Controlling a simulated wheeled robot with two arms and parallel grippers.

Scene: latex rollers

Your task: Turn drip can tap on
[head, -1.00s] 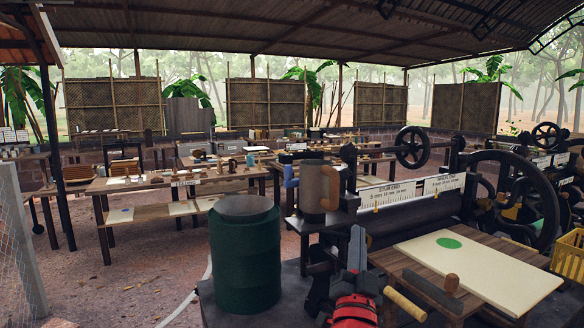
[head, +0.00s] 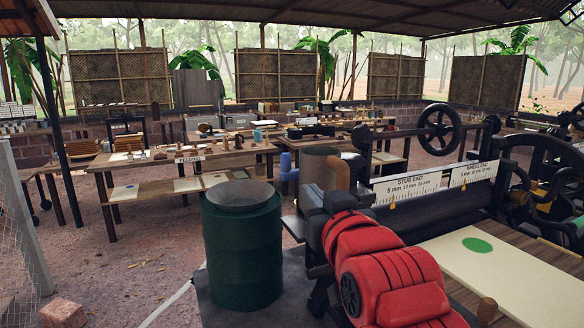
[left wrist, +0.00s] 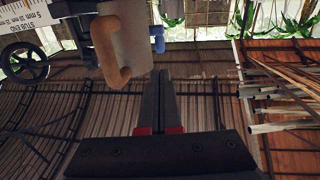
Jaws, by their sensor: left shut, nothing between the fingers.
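I see no clear contact. My right gripper is out of view.
A dark green drum (head: 243,255) stands left of the machine. The roller machine with its ruler plate (head: 408,188) lies to the right, with a pale sheet (head: 485,265) on its board. Worktables (head: 165,165) stand behind. The floor at left is mostly open.

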